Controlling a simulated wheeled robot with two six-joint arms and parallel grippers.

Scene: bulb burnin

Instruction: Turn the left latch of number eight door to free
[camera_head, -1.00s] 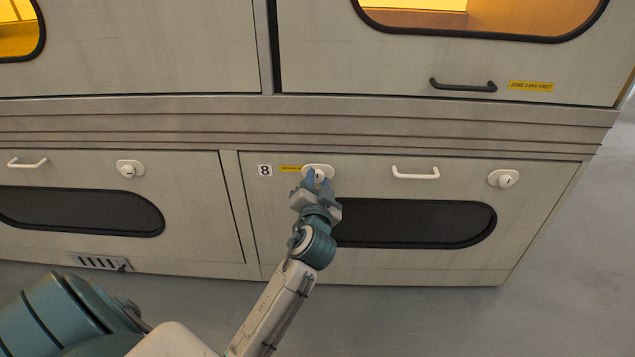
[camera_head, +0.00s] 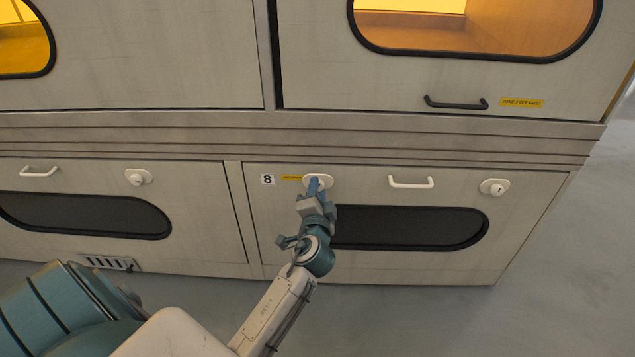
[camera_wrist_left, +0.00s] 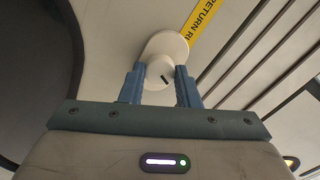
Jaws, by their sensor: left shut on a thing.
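The number eight door (camera_head: 270,225) is the lower right door, marked by a small plate with an 8 (camera_head: 267,180). Its left latch (camera_head: 330,181) is a white knob on a white oval plate, partly covered by my left gripper (camera_head: 317,184). In the left wrist view the latch knob (camera_wrist_left: 160,72) sits between the two blue fingers of the left gripper (camera_wrist_left: 160,86), with a dark slot on its face. The left gripper is shut on this knob. The door's right latch (camera_head: 494,187) shows a dark mark and is untouched. My right gripper is not in view.
A white handle (camera_head: 411,183) and a dark window (camera_head: 410,228) lie right of the left latch. A yellow label (camera_head: 292,178) is beside it, also seen in the left wrist view (camera_wrist_left: 208,22). A ledge (camera_head: 400,150) runs above. The floor (camera_head: 560,290) at right is clear.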

